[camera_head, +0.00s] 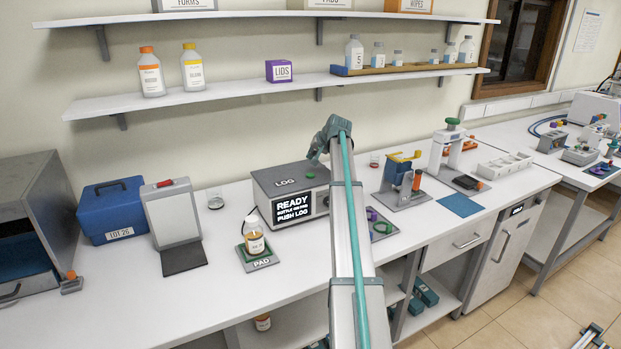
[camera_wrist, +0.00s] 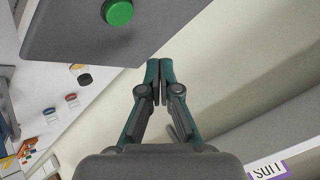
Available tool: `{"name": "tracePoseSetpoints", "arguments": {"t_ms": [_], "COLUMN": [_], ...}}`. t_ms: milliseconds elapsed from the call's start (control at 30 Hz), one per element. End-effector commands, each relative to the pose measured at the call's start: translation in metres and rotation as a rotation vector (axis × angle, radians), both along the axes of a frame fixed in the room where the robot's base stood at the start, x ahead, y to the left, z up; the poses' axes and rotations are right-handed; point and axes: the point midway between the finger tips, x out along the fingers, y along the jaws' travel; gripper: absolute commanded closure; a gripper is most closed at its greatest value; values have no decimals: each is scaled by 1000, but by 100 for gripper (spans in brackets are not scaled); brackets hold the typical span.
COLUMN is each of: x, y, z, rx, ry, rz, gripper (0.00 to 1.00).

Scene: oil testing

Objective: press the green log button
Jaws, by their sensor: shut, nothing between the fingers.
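The green log button (camera_head: 310,174) is a round cap on top of the grey LOG box (camera_head: 275,183), whose screen reads READY and PUSH LOG. In the wrist view the green button (camera_wrist: 118,12) is at the top edge, on the box's grey top (camera_wrist: 150,38). My gripper (camera_wrist: 158,63) is shut and empty, its fingertips to the lower right of the button in that view and apart from it.
A bottle (camera_head: 254,241) stands on the PAD (camera_head: 262,262) left of the box. The lower shelf (camera_head: 230,92) runs above the bench, with a purple LIDS box (camera_head: 279,71).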

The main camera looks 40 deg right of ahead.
Motion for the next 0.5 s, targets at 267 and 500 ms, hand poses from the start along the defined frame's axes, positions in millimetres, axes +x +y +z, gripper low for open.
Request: {"name": "tracePoseSetpoints", "arguments": {"t_ms": [267, 500], "x": [0, 0], "y": [0, 0], "z": [-39, -52], "rx": [0, 1], "ry": [-1, 0], "rz": [-1, -1], "gripper": [100, 100]}}
